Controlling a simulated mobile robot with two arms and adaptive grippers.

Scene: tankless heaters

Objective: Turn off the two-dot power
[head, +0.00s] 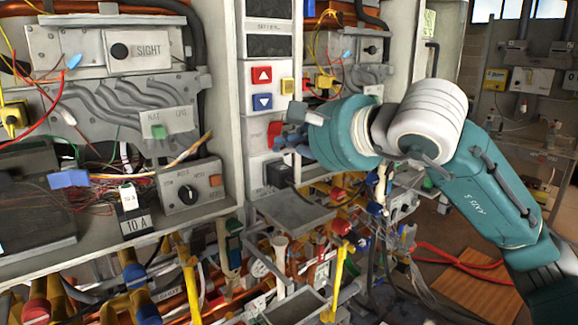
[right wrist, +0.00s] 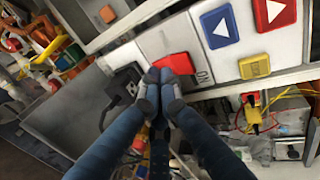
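A red switch (head: 274,129) is set in the white panel column below the arrow buttons. It also shows in the right wrist view (right wrist: 176,62), with small dark marks beside it that I cannot read clearly. My right gripper (head: 284,140) is at the front of this switch. In the right wrist view its two fingertips (right wrist: 160,77) are together, with nothing seen between them, and cover the switch's lower edge. I cannot tell whether they touch it. My left gripper is not in view.
Above the switch are a red up-arrow button (head: 262,75), a blue down-arrow button (head: 262,102) and a yellow button (head: 287,86). A black plug (head: 279,174) sits just below, over a grey tray (head: 295,212). A control box (head: 189,188) with a knob is left.

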